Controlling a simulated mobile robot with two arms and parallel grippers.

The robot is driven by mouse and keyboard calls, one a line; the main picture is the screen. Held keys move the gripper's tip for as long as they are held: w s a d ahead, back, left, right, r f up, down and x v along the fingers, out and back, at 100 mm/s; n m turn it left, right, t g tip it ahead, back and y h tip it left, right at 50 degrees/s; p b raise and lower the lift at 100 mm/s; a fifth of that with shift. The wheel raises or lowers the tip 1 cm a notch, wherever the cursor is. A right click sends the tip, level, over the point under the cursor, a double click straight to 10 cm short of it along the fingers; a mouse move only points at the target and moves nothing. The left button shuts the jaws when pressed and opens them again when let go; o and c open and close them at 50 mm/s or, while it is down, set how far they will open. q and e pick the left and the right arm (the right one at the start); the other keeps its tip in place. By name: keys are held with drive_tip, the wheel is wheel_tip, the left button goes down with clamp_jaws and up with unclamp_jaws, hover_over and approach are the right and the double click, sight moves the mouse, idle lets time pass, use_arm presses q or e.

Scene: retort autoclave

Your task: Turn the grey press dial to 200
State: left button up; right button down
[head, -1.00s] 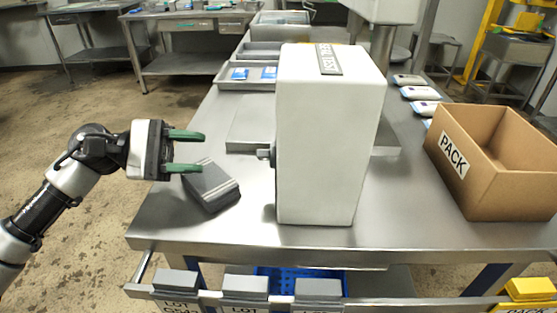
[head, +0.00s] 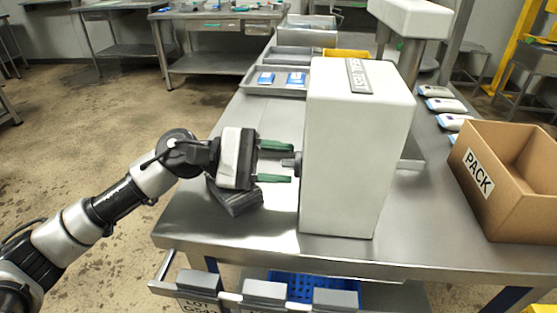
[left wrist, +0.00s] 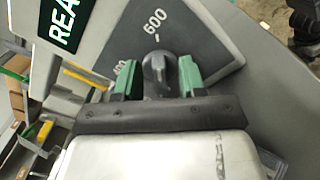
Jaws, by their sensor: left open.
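The press dial's dark grey knob (head: 297,162) sticks out from the left side of the white seal test machine (head: 355,155). My left gripper (head: 286,163) is open beside the machine, its green fingers pointing at that side, one above and one below the knob. In the left wrist view, the knob (left wrist: 158,66) is between the two green fingers, with small gaps visible on both sides. Behind it is a dark grey scale plate (left wrist: 195,40) marked 600, with another, partly hidden number to the left. The knob's pointer setting cannot be read. My right gripper is out of view.
A dark grey block (head: 237,198) lies on the steel table below my left gripper. An open PACK carton (head: 515,215) stands at the right. Trays (head: 258,88) with blue packs are behind.

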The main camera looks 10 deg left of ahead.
use_arm(q)
clamp_jaws()
drive_tip(key=shift+n, duration=1.2)
drive_tip(key=shift+w+r+n, duration=0.1)
drive_tip(key=shift+n, duration=1.3)
drive_tip(key=shift+w+n, duration=0.1)
drive_tip(key=shift+n, duration=0.6)
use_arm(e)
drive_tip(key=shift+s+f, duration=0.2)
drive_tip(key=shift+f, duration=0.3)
use_arm(q)
drive_tip(key=shift+n, duration=0.3)
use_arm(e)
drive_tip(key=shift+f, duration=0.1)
